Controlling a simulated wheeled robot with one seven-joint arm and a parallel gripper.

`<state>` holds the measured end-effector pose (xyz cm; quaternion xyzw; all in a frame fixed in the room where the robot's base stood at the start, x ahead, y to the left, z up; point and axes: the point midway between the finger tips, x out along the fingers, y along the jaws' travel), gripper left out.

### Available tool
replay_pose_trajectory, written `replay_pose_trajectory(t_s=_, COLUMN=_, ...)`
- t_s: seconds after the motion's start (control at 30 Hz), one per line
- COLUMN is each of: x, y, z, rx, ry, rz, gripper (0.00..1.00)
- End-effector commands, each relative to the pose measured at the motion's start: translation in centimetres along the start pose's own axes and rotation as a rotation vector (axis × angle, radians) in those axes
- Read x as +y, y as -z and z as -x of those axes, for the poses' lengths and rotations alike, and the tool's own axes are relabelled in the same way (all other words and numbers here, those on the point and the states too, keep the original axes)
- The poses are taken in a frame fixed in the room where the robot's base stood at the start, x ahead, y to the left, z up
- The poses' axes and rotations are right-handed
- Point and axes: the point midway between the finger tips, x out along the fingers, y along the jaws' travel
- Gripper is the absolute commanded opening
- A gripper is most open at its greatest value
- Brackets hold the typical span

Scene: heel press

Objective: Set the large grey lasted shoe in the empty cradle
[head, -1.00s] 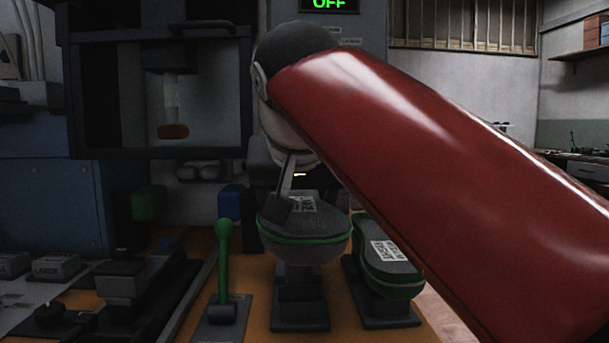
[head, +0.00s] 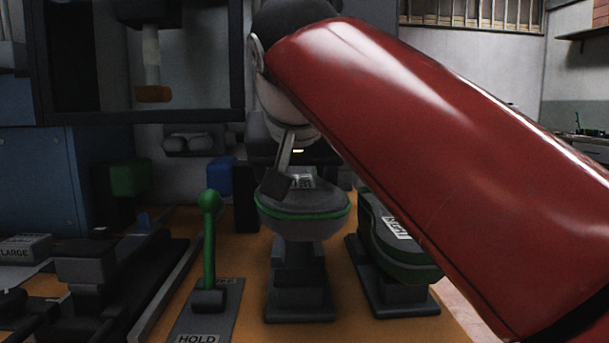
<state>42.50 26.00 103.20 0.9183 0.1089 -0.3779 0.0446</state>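Two grey shoes with green bands stand on dark posts on the orange bench. One shoe (head: 318,207) is in the middle, toe toward me, on its post (head: 300,277); the other (head: 395,250) is at the right, partly behind my red arm. I cannot tell by size which is the large one. My gripper (head: 276,184) is at the near shoe's upper left, one dark finger seen against or just before it. The other finger is hidden, so its opening and hold do not show. A dark fixture (head: 85,268) at the left has nothing on top; I cannot tell whether it is the cradle.
A green-knobbed lever (head: 209,240) stands left of the middle shoe on a plate marked HOLD. A dark press frame (head: 140,117) is at the back left. Green (head: 130,179) and blue (head: 220,178) blocks stand behind. A block marked LARGE (head: 25,248) is at far left.

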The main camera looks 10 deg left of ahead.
Motion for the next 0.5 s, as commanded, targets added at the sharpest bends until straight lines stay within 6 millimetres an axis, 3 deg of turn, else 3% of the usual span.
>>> replay_pose_trajectory(t_s=0.5, x=0.1, y=-3.0, z=-3.0, rx=0.004, ry=0.001, rz=-0.001, gripper=0.18)
